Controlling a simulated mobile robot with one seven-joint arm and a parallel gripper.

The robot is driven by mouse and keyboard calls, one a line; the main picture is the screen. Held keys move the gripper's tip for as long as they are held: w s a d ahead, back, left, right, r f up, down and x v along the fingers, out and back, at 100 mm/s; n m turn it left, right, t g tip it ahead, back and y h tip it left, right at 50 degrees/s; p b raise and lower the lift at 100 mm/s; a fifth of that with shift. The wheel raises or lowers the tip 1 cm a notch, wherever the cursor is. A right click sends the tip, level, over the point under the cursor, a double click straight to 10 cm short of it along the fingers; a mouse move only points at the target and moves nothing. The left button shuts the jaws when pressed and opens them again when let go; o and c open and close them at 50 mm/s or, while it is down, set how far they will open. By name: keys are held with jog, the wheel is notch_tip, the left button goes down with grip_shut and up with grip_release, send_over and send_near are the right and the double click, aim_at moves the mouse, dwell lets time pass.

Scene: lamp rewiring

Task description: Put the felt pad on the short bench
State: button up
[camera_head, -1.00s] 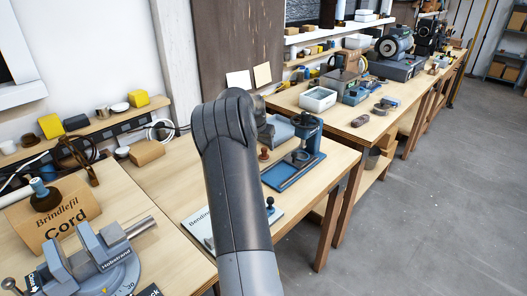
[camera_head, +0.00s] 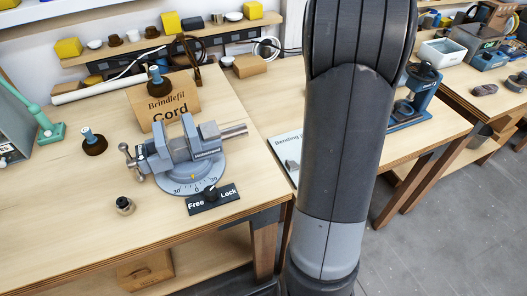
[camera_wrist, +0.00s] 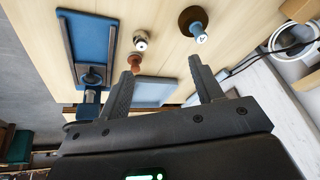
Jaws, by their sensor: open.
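My gripper (camera_wrist: 164,62) is open in the wrist view, with nothing between its fingers, above a pale wooden bench top (camera_wrist: 160,16). A flat pale blue-grey rectangle (camera_wrist: 153,92) shows between and beyond the fingers; I cannot tell whether it is the felt pad. In the head view, my arm hides the gripper. Two small dark flat pieces, one brownish (camera_head: 484,89), lie on the right bench; neither is clearly the felt pad. A wooden bench (camera_head: 60,190) with a vise stands at left, another (camera_head: 440,125) beyond my arm. I cannot tell which is the short bench.
The grey-blue vise (camera_head: 185,155) stands near the left bench's front, with a cord box (camera_head: 165,100) behind it. A blue tool (camera_head: 418,95) stands beyond my arm. In the wrist view, a brown round base with a blue stem (camera_wrist: 197,25) is near the right finger. Grey floor lies right.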

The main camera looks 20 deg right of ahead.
jog(key=s+a+r+n+t+y, duration=0.1)
jog(key=s+a+r+n, duration=0.15)
jog(key=a, duration=0.55)
jog(key=s+a+r+n, duration=0.1)
jog(key=s+a+r, duration=0.1)
jog(key=s+a, duration=0.35)
jog(key=s+a+r+n+t+y, duration=0.1)
jog(key=s+a+r+n, duration=0.1)
jog(key=a, duration=0.7)
jog(key=s+a+f+n, duration=0.2)
jog(key=s+a, duration=0.5)
jog(key=s, duration=0.1)
jog(key=s+a+f+n+y, duration=0.1)
jog(key=s+a+f+n, duration=0.2)
jog(key=s+a, duration=0.4)
jog(key=shift+s+a, duration=0.15)
jog(key=shift+s, duration=0.45)
